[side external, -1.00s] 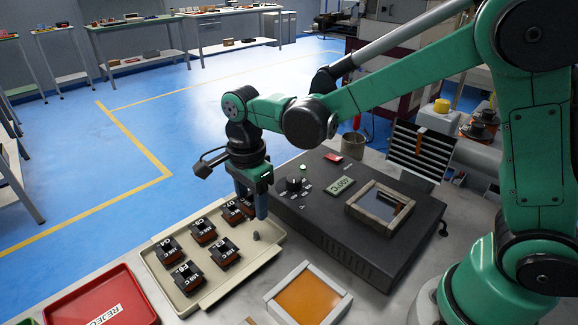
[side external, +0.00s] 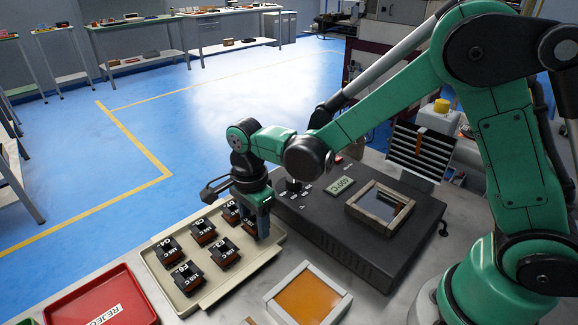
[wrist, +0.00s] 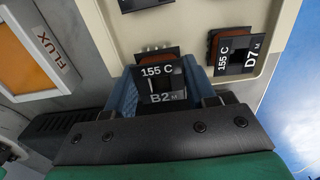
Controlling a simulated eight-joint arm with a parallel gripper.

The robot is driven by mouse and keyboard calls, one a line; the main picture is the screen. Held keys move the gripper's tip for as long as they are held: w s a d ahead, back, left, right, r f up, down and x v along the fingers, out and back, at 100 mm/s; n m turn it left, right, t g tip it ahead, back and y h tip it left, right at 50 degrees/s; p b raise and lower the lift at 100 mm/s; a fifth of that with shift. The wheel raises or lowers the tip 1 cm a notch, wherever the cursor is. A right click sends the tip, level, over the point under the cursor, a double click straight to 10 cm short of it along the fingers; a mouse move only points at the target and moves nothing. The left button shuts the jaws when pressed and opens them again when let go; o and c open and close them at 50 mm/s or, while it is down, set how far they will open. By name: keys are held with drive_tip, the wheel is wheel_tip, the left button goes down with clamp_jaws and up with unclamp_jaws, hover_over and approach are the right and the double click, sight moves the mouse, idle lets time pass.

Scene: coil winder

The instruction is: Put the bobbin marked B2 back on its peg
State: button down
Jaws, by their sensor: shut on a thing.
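The bobbin marked B2 (wrist: 160,84) is black with a white "155 C" label and sits between the blue fingers of my gripper (side external: 252,224). My gripper is shut on it, and in the side view the bobbin is mostly hidden by the fingers. The fingers are low over the right part of the cream tray (side external: 190,308). No bare peg shows now; the fingers cover that spot. I cannot tell whether the bobbin touches the tray or is around its peg.
The bobbin marked D7 (wrist: 235,52) stands beside B2, and several other bobbins (side external: 189,278) stand on the tray. A dark machine (side external: 330,235) is close on the right. The orange flux pad (side external: 308,298) and red reject tray (side external: 98,300) flank the tray.

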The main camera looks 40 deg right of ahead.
drive_tip(key=shift+f, duration=0.35)
drive_tip(key=shift+f, duration=0.75)
drive_tip(key=shift+c, duration=1)
unclamp_jaws()
drive_tip(key=shift+r, duration=2.8)
